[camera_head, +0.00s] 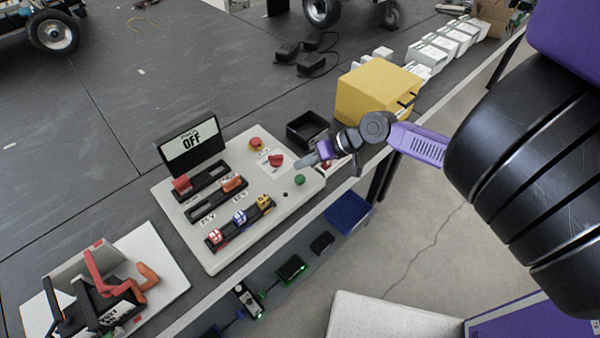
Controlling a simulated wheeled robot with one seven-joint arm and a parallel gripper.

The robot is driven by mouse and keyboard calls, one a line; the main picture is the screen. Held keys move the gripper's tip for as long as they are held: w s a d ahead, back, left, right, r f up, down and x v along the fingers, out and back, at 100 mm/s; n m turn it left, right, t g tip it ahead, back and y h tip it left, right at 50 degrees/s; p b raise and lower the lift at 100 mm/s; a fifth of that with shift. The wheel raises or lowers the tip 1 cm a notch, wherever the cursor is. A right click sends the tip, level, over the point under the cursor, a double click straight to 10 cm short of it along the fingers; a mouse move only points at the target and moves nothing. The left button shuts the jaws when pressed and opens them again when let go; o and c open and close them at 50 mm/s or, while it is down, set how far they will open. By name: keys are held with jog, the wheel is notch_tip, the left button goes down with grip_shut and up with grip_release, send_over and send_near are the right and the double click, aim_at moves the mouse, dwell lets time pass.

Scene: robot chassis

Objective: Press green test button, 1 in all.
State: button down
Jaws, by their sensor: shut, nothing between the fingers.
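The green test button (300,180) is a small round knob near the right edge of a white control panel (219,258) on the dark table. My gripper (301,163) is shut and empty, with its tip just above and behind the green button in the picture. I cannot tell the exact height between them. A display (192,143) at the panel's back reads OFF.
Dark rails on the panel hold several coloured blocks (239,217). A black open box (307,128) and a yellow box (376,94) stand behind my gripper. A white board with red clamps (165,262) lies at lower left. The table's front edge runs below the panel.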

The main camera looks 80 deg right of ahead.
notch_tip(320, 180, up, 2)
jog(key=shift+r+p, duration=0.2)
jog(key=shift+p, duration=0.7)
jog(key=shift+f, duration=0.1)
jog(key=shift+w+d, duration=0.2)
jog(key=shift+d, duration=0.15)
jog(key=s+a+r+n+t+b, duration=0.2)
jog(key=s+a, duration=0.1)
jog(key=a, duration=0.9)
jog(key=s+a+r+n+t+b, duration=0.1)
jog(key=s+a+r+n+b, duration=0.1)
jog(key=a, duration=1)
jog(key=s+a+r+n+t+b, duration=0.2)
jog(key=s+a+r+n+b, duration=0.1)
jog(key=a, duration=0.9)
jog(key=shift+s+r+n+t+h, duration=0.25)
jog(key=shift+s+n, duration=0.35)
jog(key=shift+s, duration=0.65)
